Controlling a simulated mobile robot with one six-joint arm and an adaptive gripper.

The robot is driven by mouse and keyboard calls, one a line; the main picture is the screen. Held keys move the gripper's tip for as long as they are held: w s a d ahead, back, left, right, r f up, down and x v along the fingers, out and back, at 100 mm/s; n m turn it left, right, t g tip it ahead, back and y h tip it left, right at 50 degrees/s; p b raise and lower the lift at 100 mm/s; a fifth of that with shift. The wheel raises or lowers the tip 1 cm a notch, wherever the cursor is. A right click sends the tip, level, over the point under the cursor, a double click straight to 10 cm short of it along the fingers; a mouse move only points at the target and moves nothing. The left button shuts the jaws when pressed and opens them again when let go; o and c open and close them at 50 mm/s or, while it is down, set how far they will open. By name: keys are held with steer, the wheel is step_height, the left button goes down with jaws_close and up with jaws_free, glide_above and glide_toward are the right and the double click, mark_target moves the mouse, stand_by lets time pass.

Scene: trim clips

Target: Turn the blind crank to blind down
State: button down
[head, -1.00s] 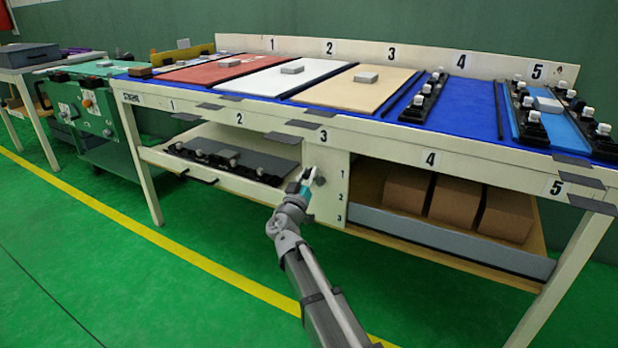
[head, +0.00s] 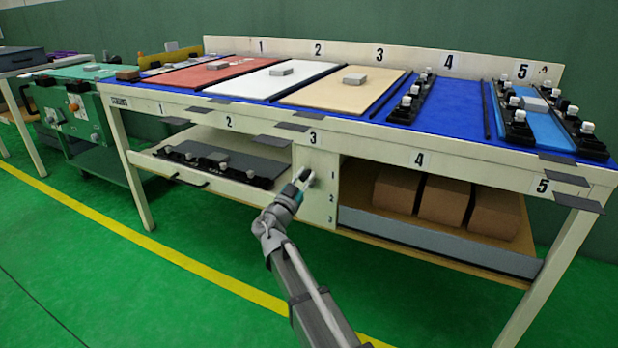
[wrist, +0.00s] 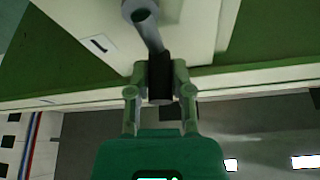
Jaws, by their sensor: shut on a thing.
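The blind crank sits on the cream panel (head: 318,205) marked 1, 2, 3 under the table. In the wrist view its grey hub (wrist: 141,12) is at the top, and a grey arm runs down to a black handle (wrist: 160,78). My gripper (wrist: 160,88) is shut on this black handle, one green finger on each side. In the head view my gripper (head: 301,181) is at the panel's upper part, and the crank is small and partly hidden by it. I cannot make out the blind itself.
Left of the panel is a shelf with a grey board (head: 222,160) and black clamps. The tabletop above carries coloured boards and black clips. The green floor in front is clear.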

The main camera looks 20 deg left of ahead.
steer(key=shift+d, duration=0.1)
steer(key=c, duration=0.5)
jaws_free()
steer(key=shift+c, duration=0.2)
steer(key=shift+s, duration=0.1)
